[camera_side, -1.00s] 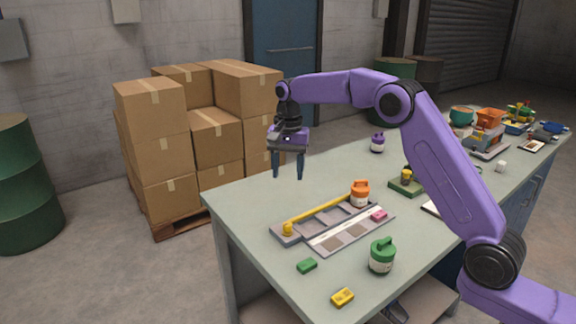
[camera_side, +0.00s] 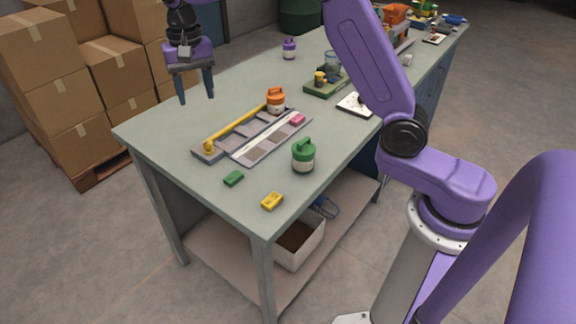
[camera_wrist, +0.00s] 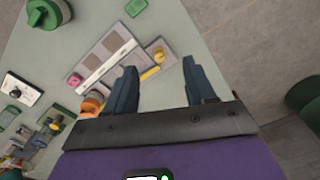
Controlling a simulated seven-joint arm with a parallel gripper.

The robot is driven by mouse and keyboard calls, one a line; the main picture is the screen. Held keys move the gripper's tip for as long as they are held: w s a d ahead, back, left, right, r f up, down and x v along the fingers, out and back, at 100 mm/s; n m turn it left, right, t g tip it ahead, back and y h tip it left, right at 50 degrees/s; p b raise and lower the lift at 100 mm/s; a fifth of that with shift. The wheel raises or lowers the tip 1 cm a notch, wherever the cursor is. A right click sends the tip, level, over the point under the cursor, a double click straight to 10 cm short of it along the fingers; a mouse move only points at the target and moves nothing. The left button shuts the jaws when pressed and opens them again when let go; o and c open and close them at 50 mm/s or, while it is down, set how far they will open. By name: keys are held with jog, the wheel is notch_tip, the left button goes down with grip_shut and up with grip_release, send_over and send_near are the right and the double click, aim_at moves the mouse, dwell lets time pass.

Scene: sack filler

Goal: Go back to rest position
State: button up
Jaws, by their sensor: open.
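My gripper (camera_side: 196,99) hangs at the upper left in the side view, its two dark blue fingers apart and nothing between them. It is above the far left part of the table (camera_side: 150,128), clear of the objects. A grey tray (camera_side: 207,156) with a yellow bar lies on the table, to the right of and below the gripper in the side view. An orange-lidded jar (camera_side: 276,105) stands at the tray's far end, and a pink block (camera_side: 297,120) lies on the tray.
A green-lidded jar (camera_side: 304,157), a green block (camera_side: 233,178) and a yellow block (camera_side: 272,201) are near the front edge. A purple jar (camera_side: 289,50) stands farther back. Stacked cardboard boxes (camera_side: 38,98) are on the left. A bin (camera_side: 300,245) is on the lower shelf.

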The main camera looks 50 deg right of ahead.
jog(key=s+a+n, duration=0.1)
jog(key=s+n, duration=0.8)
jog(key=s, duration=1.1)
jog(key=s+d+f+n, duration=0.2)
jog(key=s+d+n, duration=0.2)
jog(key=s, duration=0.5)
jog(key=s+d+f+n, duration=0.2)
jog(key=s+d+n, duration=0.2)
jog(key=s, duration=0.6)
jog(key=shift+d+f+n, duration=0.2)
jog(key=shift+f+n, duration=0.05)
jog(key=shift+n, duration=0.25)
